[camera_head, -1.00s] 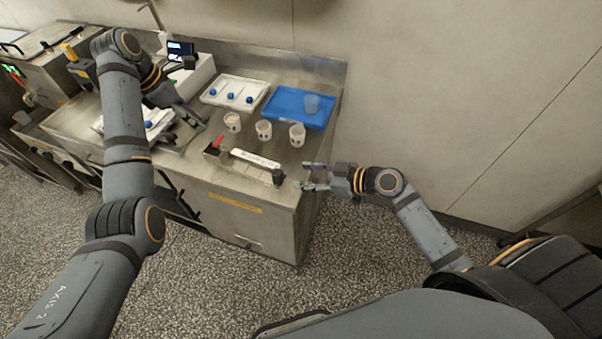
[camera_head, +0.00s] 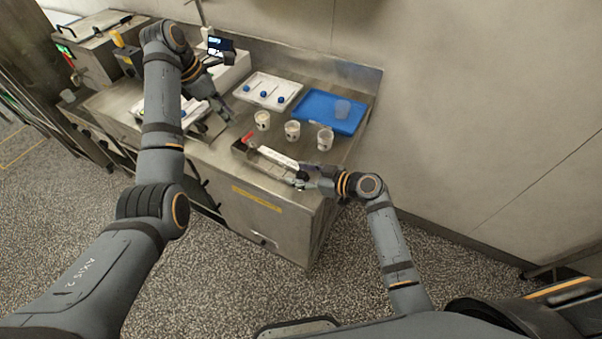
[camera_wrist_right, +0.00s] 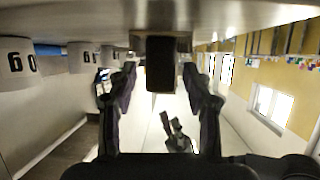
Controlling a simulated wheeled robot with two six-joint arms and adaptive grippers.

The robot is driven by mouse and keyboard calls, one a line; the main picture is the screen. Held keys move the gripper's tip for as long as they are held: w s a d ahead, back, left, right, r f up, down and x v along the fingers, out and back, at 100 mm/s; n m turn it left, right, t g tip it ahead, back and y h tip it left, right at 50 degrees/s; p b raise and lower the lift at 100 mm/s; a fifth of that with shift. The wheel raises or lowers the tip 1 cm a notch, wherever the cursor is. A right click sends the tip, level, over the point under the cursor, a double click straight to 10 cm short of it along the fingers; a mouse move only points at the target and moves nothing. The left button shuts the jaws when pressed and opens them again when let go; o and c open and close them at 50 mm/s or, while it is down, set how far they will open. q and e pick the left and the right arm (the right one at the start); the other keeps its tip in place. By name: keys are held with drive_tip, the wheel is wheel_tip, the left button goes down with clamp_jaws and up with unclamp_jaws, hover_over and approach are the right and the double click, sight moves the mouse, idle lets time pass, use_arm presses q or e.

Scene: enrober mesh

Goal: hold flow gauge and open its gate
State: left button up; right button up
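The flow gauge (camera_head: 277,157) is a long metal trough with a white marked strip, lying near the front edge of the steel counter. A red lever (camera_head: 248,136), apparently its gate, stands at its left end. A black handle (camera_wrist_right: 160,64) at its right end shows in the right wrist view. My right gripper (camera_wrist_right: 160,88) is open, with its fingers on either side of the handle and visible gaps between. It also shows in the head view (camera_head: 304,180). My left gripper (camera_head: 224,110) hangs over the counter behind the red lever, apart from it; its finger opening is unclear.
Three marked cups (camera_head: 292,130) stand behind the gauge. A device with a screen (camera_head: 219,46) stands at back left.

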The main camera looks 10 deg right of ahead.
clamp_jaws()
